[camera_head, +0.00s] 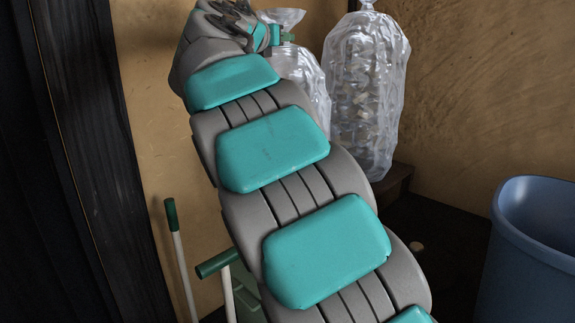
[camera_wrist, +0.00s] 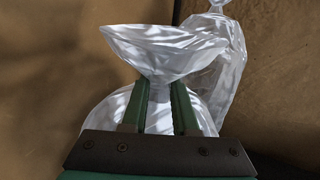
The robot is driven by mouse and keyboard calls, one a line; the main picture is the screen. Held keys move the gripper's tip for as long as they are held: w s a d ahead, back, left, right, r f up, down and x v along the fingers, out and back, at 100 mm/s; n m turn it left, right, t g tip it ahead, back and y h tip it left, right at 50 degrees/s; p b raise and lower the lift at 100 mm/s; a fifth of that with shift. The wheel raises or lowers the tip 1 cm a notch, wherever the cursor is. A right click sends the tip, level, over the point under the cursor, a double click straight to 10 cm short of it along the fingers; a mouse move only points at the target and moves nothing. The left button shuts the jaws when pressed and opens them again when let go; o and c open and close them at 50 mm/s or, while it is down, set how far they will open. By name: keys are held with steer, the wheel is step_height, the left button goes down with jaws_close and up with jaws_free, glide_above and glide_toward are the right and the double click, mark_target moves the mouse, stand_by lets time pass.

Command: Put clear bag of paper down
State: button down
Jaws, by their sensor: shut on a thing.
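A clear bag of paper (camera_wrist: 158,48) fills the middle of the wrist view. My gripper (camera_wrist: 160,92) is shut on its gathered neck, with the bag's top flaring out above the green fingers and its body bulging below them. In the head view the same bag (camera_head: 303,70) shows behind my arm, largely hidden by it. My gripper (camera_head: 277,36) is at the top of the head view, partly covered by my wrist. The bottom of the held bag is hidden, so I cannot tell whether it touches anything.
A second clear bag (camera_head: 366,88) stands upright right of the held one, on a dark low ledge (camera_head: 393,182); the wrist view shows it too (camera_wrist: 232,60). A blue bin (camera_head: 530,250) is at right. Green-tipped handles (camera_head: 172,215) stand at left. Clay walls (camera_head: 480,80) meet behind.

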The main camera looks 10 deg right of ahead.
steer(key=shift+a+f, duration=0.1)
steer(key=shift+f, duration=0.5)
step_height(320, 180, down, 19)
steer(key=d+b, duration=0.1)
steer(key=b, duration=0.1)
steer(key=shift+s+d, duration=0.25)
steer(key=shift+d, duration=0.15)
steer(key=shift+f, duration=0.1)
steer(key=c, duration=0.7)
jaws_free()
steer(key=v, duration=1.2)
steer(key=shift+b, duration=0.35)
